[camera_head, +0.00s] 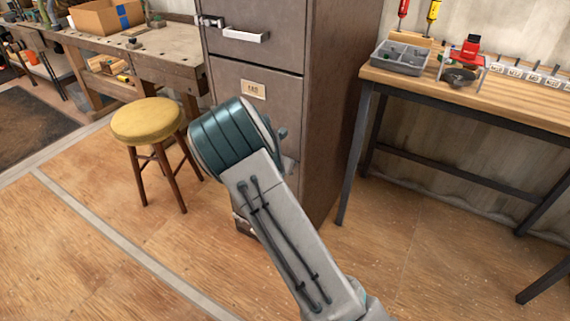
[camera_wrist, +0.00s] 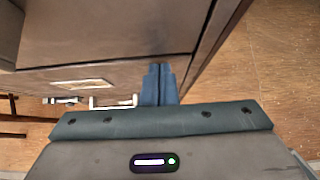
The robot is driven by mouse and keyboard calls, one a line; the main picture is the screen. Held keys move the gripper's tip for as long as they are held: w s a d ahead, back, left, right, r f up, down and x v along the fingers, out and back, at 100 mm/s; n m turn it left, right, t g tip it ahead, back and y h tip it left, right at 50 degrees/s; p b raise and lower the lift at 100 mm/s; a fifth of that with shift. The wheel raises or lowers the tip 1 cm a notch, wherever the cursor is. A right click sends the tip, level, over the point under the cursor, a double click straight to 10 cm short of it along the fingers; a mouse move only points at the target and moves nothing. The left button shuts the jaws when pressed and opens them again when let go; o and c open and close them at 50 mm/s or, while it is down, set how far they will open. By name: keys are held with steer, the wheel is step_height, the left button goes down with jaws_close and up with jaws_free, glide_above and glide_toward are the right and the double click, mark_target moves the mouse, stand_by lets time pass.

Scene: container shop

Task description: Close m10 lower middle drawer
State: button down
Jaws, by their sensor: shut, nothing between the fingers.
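A tall brown-grey drawer cabinet (camera_head: 340,70) stands in the middle of the head view. Its upper drawer has a pale handle (camera_head: 245,36). The drawer front under it carries a label plate (camera_head: 253,89) and looks flush with the frame. My arm hides most of the cabinet's lower fronts, so I cannot tell how far the lower middle drawer stands out. In the wrist view my gripper (camera_wrist: 158,85) is shut and empty, its fingertips close to the cabinet near its right edge. I cannot tell whether they touch. A label plate (camera_wrist: 82,84) and pale handle (camera_wrist: 112,103) show left of the fingers.
A yellow-topped stool (camera_head: 148,121) stands left of the cabinet, before a wooden workbench (camera_head: 165,50). On the right is a wood-topped table (camera_head: 510,100) with dark legs, bearing a grey tray (camera_head: 400,58). The wooden floor at front left is clear.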

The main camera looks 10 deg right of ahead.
steer(key=s+a+f+p+v, duration=0.1)
steer(key=f+v, duration=0.1)
steer(key=v, duration=1.1)
steer(key=s+d+r+m+g+y+p, duration=0.1)
steer(key=s+d+r+m+g+p, duration=0.1)
steer(key=s+d+r+m+p, duration=0.4)
steer(key=s+d+r+m+g+y+p, duration=0.1)
steer(key=s+d+r+m+g+p, duration=0.1)
steer(key=s+d+r+m, duration=0.6)
steer(key=s+a+r+m+y+p, duration=0.1)
steer(key=s+r+m+y+p, duration=0.1)
steer(key=s+r+m, duration=0.5)
steer(key=s+a+r+m+y+p, duration=0.1)
steer(key=s+a+r+m+p, duration=0.1)
steer(key=s+r+m+p, duration=0.3)
steer(key=s+r+m, duration=0.2)
steer(key=s+r, duration=0.1)
steer(key=s, duration=0.1)
steer(key=shift+s+a+m+g+y, duration=0.2)
steer(key=shift+a+m+g+y, duration=0.1)
steer(key=shift+y, duration=0.1)
steer(key=shift+w+d, duration=0.1)
steer(key=shift+w, duration=0.05)
